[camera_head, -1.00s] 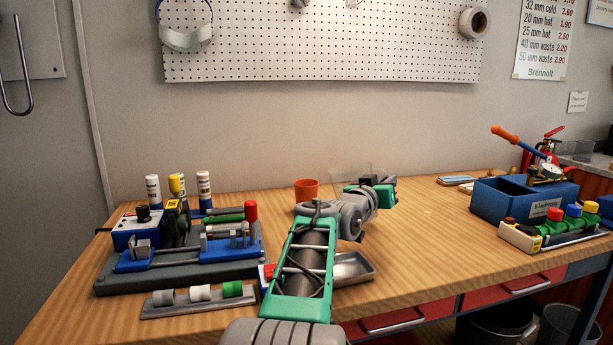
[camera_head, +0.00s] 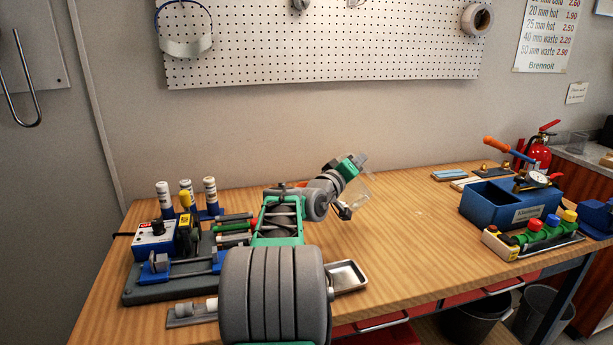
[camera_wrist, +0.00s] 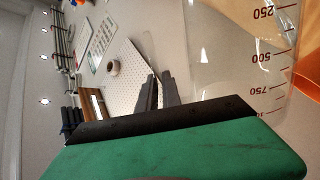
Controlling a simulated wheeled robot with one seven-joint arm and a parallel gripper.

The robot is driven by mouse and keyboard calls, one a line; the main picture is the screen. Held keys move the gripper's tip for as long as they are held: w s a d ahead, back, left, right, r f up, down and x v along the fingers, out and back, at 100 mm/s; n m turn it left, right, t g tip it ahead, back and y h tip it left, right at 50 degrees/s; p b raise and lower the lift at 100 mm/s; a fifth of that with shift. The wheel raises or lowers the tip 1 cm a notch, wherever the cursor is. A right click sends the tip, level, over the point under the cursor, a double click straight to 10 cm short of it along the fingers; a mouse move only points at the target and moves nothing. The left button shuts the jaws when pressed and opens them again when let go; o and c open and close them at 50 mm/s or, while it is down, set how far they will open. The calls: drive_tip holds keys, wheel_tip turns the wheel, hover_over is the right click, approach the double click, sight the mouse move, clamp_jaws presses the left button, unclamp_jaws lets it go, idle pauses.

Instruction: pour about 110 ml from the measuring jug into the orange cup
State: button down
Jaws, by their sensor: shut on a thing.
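The clear measuring jug (camera_head: 363,190) is held above the bench and looks tilted in the head view. In the wrist view its wall with red volume marks (camera_wrist: 262,58) fills the right side. My gripper (camera_head: 350,166) is shut on the jug; its dark fingers (camera_wrist: 160,92) show in the wrist view. The orange cup (camera_wrist: 308,62) shows as an orange patch at the right edge of the wrist view, beside or behind the jug wall. In the head view my arm hides nearly all of the cup. I cannot make out the liquid level or any stream.
A blue box (camera_head: 490,206) and a rack with coloured caps (camera_head: 533,236) stand at the right. A blue and grey fixture (camera_head: 160,255) stands at the left. A metal tray (camera_head: 346,276) lies near the front edge. The bench right of the jug is clear.

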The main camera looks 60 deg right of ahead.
drive_tip(key=shift+w+r+p, duration=0.25)
drive_tip(key=shift+r+p, duration=0.05)
drive_tip(key=shift+r, duration=0.15)
drive_tip(key=shift+w+r+n+p, duration=0.55)
drive_tip(key=shift+n+p, duration=0.35)
drive_tip(key=shift+p, duration=0.35)
drive_tip(key=shift+w+r+n+p, duration=0.5)
drive_tip(key=shift+w+r+p, duration=0.1)
drive_tip(key=shift+p, duration=0.55)
drive_tip(key=shift+w+r+n+p, duration=0.3)
drive_tip(key=shift+w+n+p, duration=0.2)
drive_tip(key=shift+p, duration=0.4)
drive_tip(key=shift+w+d+r+n+t+p, duration=0.15)
drive_tip(key=shift+w+r+n+p, duration=0.1)
drive_tip(key=shift+w+n+p, duration=0.35)
drive_tip(key=shift+w+a+r+n+t+p, duration=0.15)
drive_tip(key=shift+w+r+n+p, duration=0.15)
drive_tip(key=shift+w, duration=0.45)
